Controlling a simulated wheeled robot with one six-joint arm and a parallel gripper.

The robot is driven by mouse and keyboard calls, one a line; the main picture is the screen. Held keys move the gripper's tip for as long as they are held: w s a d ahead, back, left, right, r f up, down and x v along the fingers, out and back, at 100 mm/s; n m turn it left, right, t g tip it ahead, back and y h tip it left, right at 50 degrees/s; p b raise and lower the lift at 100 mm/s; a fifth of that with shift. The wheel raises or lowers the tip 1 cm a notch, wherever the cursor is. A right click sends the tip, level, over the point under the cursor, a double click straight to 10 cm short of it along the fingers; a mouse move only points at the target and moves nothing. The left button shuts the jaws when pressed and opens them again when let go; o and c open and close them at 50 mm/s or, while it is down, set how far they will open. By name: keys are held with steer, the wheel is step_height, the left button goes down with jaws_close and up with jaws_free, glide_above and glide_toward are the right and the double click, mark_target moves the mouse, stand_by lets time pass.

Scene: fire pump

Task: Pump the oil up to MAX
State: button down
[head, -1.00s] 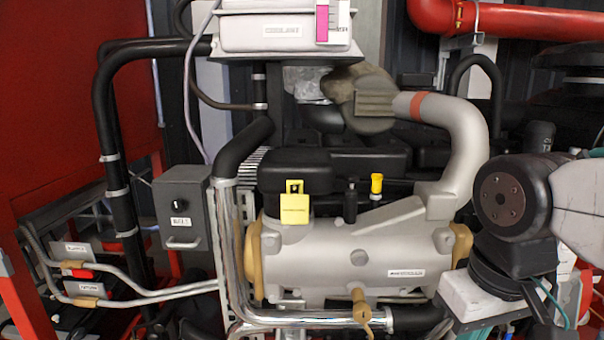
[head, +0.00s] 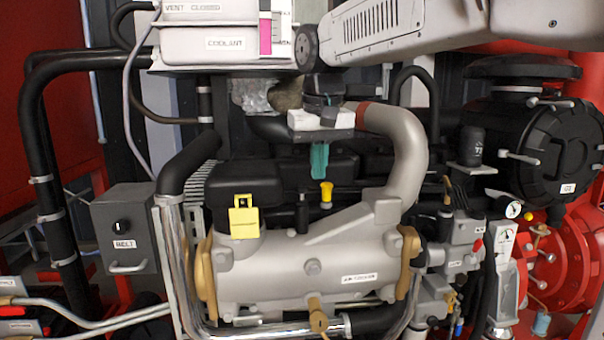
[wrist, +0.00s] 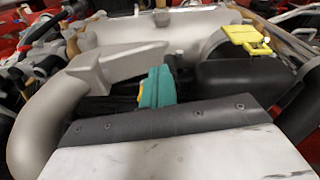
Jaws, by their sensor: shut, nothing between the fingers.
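My gripper (head: 319,170) points down, its teal fingers together and empty. In the head view its tips appear just above a small yellow-topped fitting (head: 326,190) behind the silver engine housing (head: 300,262). In the wrist view the fingers (wrist: 157,75) partly cover a yellow piece (wrist: 141,93), likely that fitting; I cannot tell whether they touch. A black-topped post (head: 303,211) stands left of the fitting. A yellow tagged handle (head: 244,215) stands farther left, also in the wrist view (wrist: 247,38). I see no readable oil gauge or MAX mark.
The coolant tank (head: 215,45) with a pink level strip is at upper left. A grey BELT box (head: 125,228) stands left. A thick grey pipe (head: 405,150) curves close to the right of my gripper. A black canister (head: 540,140) and red pump parts fill the right side.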

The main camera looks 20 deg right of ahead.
glide_toward(302, 185)
steer(key=s+r, duration=0.2)
steer(key=s, duration=0.1)
steer(key=shift+m+t, duration=0.7)
steer(key=shift+m, duration=0.1)
steer(key=r, duration=0.3)
steer(key=w+r, duration=0.1)
steer(key=r, duration=0.1)
steer(key=shift+a+r, duration=0.1)
steer(key=shift+a, duration=0.15)
steer(key=x, duration=0.8)
steer(key=s+x, duration=0.1)
steer(key=x, duration=0.4)
steer(key=shift+s, duration=0.1)
steer(key=shift+f, duration=0.6)
